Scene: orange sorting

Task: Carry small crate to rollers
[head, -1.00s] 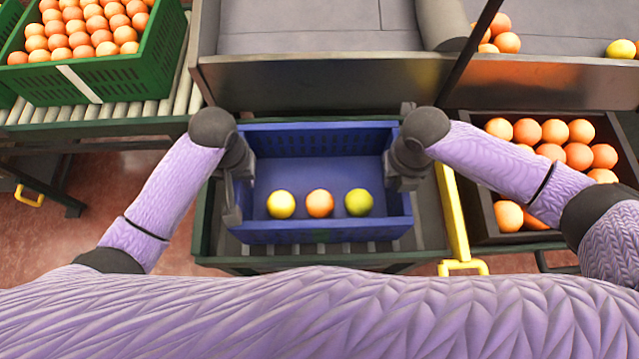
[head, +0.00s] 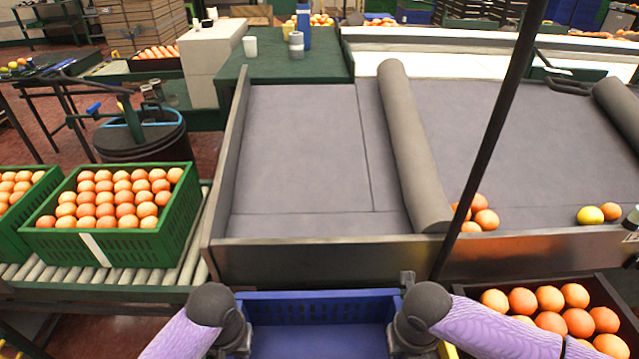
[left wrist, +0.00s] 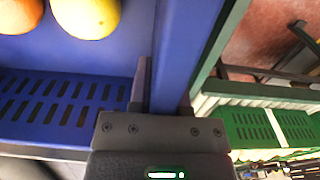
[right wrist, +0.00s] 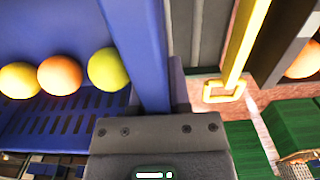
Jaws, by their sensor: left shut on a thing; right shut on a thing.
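The small blue crate (head: 322,310) is at the bottom of the head view, cut off by the lower edge. My left gripper (head: 234,338) is shut on its left wall, and my right gripper (head: 407,334) is shut on its right wall. In the left wrist view the fingers straddle the crate's wall (left wrist: 188,45); the right wrist view shows the same at the opposite wall (right wrist: 140,50). An orange (right wrist: 60,75), a yellow fruit (right wrist: 19,80) and a yellow-green fruit (right wrist: 108,69) lie inside. The rollers (head: 115,280) are at left. Whether the crate is lifted, I cannot tell.
A green crate full of oranges (head: 110,240) stands on the rollers, with another green crate (head: 15,235) beside it. A grey sorting table (head: 300,150) lies beyond the blue crate. A dark crate of oranges (head: 612,290) is at right. A dark post (head: 490,140) rises at right.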

